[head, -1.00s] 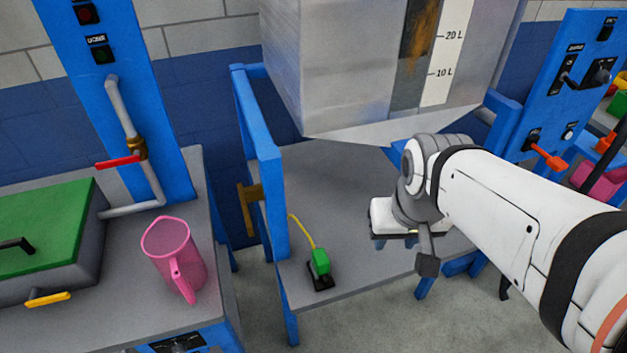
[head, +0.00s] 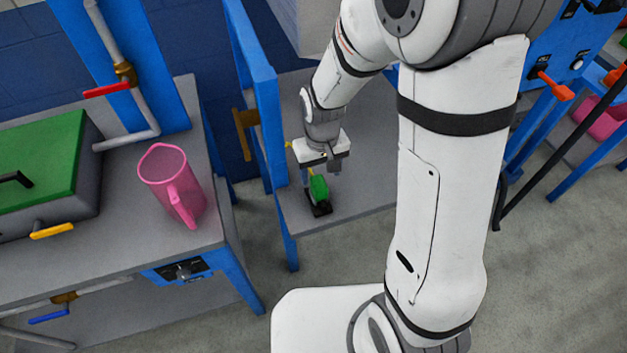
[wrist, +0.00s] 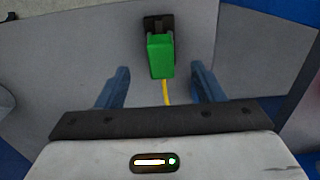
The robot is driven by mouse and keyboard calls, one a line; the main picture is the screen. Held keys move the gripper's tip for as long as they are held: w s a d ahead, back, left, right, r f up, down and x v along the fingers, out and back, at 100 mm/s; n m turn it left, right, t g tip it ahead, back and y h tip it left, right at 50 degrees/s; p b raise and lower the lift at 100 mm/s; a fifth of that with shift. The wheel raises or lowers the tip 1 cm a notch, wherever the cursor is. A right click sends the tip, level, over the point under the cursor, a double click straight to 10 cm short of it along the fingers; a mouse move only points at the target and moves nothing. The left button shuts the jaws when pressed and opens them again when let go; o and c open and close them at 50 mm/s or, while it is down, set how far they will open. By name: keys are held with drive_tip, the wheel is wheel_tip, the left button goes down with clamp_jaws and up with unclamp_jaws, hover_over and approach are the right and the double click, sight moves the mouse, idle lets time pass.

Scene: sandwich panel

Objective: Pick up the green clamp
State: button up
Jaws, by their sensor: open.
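The green clamp (head: 318,188) has a green body on a black foot and lies on the grey shelf (head: 365,190) of the blue-framed stand. In the wrist view the green clamp (wrist: 160,55) shows upper middle, with a yellow cord running from it toward my gripper. My gripper (head: 321,180) is just above and behind the clamp in the head view. In the wrist view my gripper (wrist: 162,78) is open, its two blue fingers apart on either side of the cord and the clamp's near end. Nothing is held. Contact with the clamp cannot be made out.
A blue post (head: 258,120) rises at the shelf's left edge, close to my gripper. A pink jug (head: 172,185) and a green-lidded box (head: 45,165) stand on the left bench. The shelf right of the clamp is clear.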

sight(319, 183)
wheel_tip(319, 183, down, 8)
drive_tip(key=shift+w+a+r, duration=0.1)
drive_tip(key=shift+a, duration=0.05)
idle(0.3)
drive_tip(key=c, duration=1.2)
drive_tip(key=shift+o, duration=0.2)
wheel_tip(319, 183, up, 10)
drive_tip(key=shift+r, duration=0.1)
